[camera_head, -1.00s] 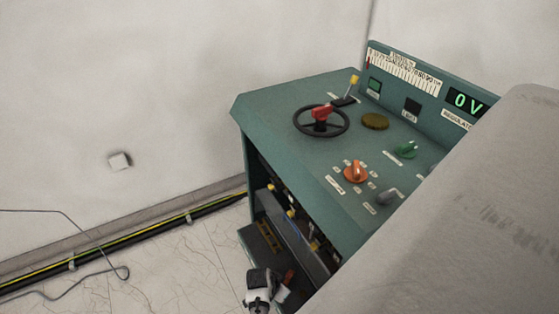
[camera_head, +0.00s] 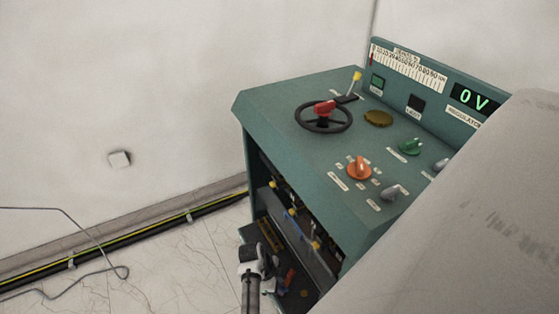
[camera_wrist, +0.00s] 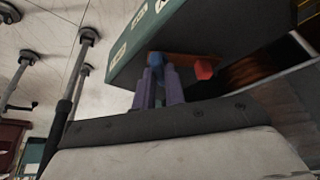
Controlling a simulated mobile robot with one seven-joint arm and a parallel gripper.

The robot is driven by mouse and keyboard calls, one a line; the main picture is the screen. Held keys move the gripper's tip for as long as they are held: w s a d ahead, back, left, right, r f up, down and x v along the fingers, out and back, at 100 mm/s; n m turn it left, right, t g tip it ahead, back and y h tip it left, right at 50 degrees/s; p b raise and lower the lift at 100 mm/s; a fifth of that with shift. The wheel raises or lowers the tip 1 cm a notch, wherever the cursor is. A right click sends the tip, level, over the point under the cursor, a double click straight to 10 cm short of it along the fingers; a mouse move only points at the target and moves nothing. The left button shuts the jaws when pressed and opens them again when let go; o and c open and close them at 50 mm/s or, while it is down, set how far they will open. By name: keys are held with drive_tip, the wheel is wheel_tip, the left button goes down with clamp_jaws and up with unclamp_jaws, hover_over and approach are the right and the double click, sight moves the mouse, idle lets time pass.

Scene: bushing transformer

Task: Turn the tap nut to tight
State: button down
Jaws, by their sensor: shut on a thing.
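My gripper (camera_wrist: 158,72) shows in the wrist view as two purplish fingers. They are shut on a small blue piece (camera_wrist: 155,59) at their tips, just below the green cabinet's edge; I cannot tell for certain that it is the tap nut. A brown-orange bar (camera_wrist: 190,59) runs to the right from the fingertips, and a red block (camera_wrist: 204,69) is close by on the right.
The green control cabinet (camera_head: 290,115) has a handwheel (camera_head: 323,114), an orange knob (camera_head: 359,168) and a display reading 0 V (camera_head: 473,98). Yellow-capped parts (camera_head: 315,245) sit inside its open front. A black and yellow cable (camera_head: 120,246) runs along the wall. The floor at left is mostly clear.

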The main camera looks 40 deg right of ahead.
drive_tip(key=m+y+b, duration=0.1)
drive_tip(key=m, duration=0.1)
drive_tip(key=m+y, duration=0.1)
drive_tip(key=m, duration=0.2)
drive_tip(key=shift+w+d+f+m+g+b, duration=0.1)
drive_tip(key=shift+d+m+g+b, duration=0.1)
drive_tip(key=shift+m+g+b, duration=0.15)
drive_tip(key=m+y+b, duration=0.1)
drive_tip(key=m+y, duration=0.1)
drive_tip(key=m, duration=0.3)
drive_tip(key=shift+d, duration=0.1)
drive_tip(key=shift+m, duration=0.25)
drive_tip(key=c, duration=1.5)
unclamp_jaws()
drive_tip(key=shift+o, duration=0.2)
drive_tip(key=p+v, duration=0.4)
drive_tip(key=v, duration=1)
drive_tip(key=shift+f, duration=0.1)
